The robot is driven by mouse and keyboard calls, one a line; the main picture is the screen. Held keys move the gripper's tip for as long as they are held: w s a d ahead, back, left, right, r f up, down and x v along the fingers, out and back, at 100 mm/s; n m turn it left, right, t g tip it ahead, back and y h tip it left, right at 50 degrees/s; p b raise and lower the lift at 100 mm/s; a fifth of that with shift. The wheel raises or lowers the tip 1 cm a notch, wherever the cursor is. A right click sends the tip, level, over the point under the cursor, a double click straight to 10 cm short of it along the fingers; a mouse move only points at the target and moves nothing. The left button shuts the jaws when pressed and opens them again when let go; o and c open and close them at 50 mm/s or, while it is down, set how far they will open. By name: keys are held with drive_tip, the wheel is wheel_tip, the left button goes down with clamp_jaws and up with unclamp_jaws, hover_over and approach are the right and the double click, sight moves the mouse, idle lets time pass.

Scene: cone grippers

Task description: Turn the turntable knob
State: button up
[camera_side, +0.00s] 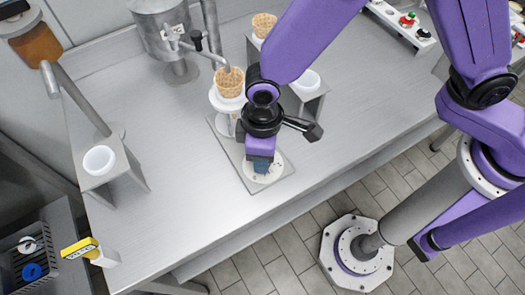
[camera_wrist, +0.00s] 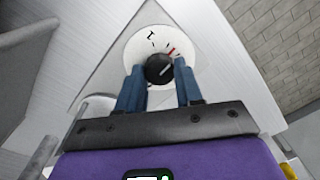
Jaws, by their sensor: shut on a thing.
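The black turntable knob (camera_wrist: 158,68) sits at the centre of a round white dial (camera_wrist: 140,43) with black marks and a red line. The dial shows in the side view (camera_side: 274,173) on the near end of a grey base plate (camera_side: 229,150). My gripper (camera_wrist: 160,78) points down at the dial, its two blue fingers on either side of the knob, shut on it. In the side view my gripper (camera_side: 262,166) hides the knob. A waffle cone (camera_side: 229,80) stands upright in a white holder (camera_side: 226,102) at the plate's far end.
A metal dispenser (camera_side: 160,45) with a spout stands behind the cone. A second cone (camera_side: 264,24) and a white cup (camera_side: 307,81) are in a metal stand at the back. Another white cup (camera_side: 99,160) is at the left. The front counter (camera_side: 180,205) is clear.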

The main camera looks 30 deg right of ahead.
drive_tip(key=n, duration=0.6)
drive_tip(key=shift+n, duration=0.3)
drive_tip(key=n, duration=0.5)
drive_tip(key=shift+s, duration=0.1)
idle(0.3)
drive_tip(key=o, duration=1)
drive_tip(key=shift+o, duration=0.2)
wheel_tip(320, 180, up, 18)
drive_tip(key=shift+w+a+f, duration=0.15)
drive_tip(key=shift+w+f, duration=0.1)
drive_tip(key=shift+w, duration=0.05)
